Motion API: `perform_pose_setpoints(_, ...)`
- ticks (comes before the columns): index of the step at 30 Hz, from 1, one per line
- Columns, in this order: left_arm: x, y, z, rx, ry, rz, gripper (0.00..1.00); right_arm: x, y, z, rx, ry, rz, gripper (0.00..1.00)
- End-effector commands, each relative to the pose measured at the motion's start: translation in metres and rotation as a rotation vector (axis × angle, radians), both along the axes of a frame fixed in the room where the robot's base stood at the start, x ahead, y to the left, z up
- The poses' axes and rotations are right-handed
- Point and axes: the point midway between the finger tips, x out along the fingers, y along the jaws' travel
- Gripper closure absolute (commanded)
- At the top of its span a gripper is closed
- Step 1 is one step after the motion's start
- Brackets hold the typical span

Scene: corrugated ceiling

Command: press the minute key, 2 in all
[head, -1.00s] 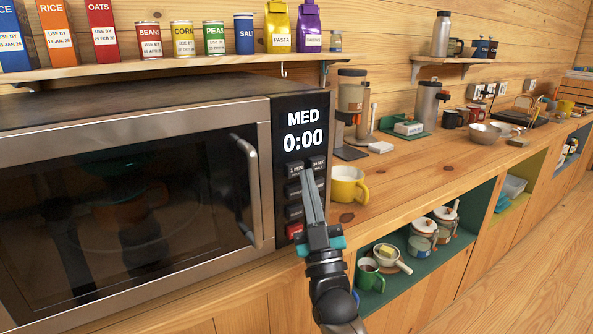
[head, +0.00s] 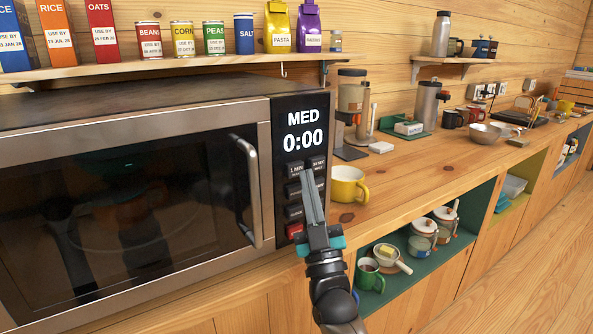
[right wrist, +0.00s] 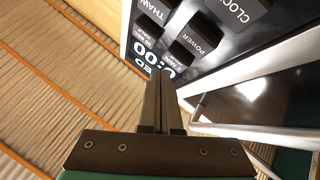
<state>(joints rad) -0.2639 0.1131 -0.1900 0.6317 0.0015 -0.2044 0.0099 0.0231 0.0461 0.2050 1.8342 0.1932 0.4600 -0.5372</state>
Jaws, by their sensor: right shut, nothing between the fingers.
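The microwave (head: 130,110) has a dark control panel whose display (head: 303,131) reads MED 0:00. The minute key (head: 295,169), marked 1 MIN, is the upper left key below the display. My right gripper (head: 307,173) is shut and empty, its fingertips in front of the panel by the top keys, just right of the minute key's label. I cannot tell whether they touch a key. In the right wrist view the shut fingers (right wrist: 160,78) point at the panel near the display; the POWER key (right wrist: 198,40) shows beyond them. My left gripper is out of view.
The microwave's door handle (head: 248,192) sticks out left of the keys. A red key (head: 294,230) is low on the panel. A yellow mug (head: 346,185) stands on the counter just right of the microwave. A shelf of packets and tins hangs above.

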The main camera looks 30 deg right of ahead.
Motion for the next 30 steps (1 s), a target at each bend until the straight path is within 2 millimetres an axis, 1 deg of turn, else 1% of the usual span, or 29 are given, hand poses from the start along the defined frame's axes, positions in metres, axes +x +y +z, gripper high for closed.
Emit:
perform_pose_setpoints(10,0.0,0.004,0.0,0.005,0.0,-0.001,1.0,0.008,0.0,0.0,0.001,0.0,0.001,1.0)
perform_pose_setpoints(30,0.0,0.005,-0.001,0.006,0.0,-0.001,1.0,0.012,0.0,0.0,0.001,0.0,0.001,1.0)
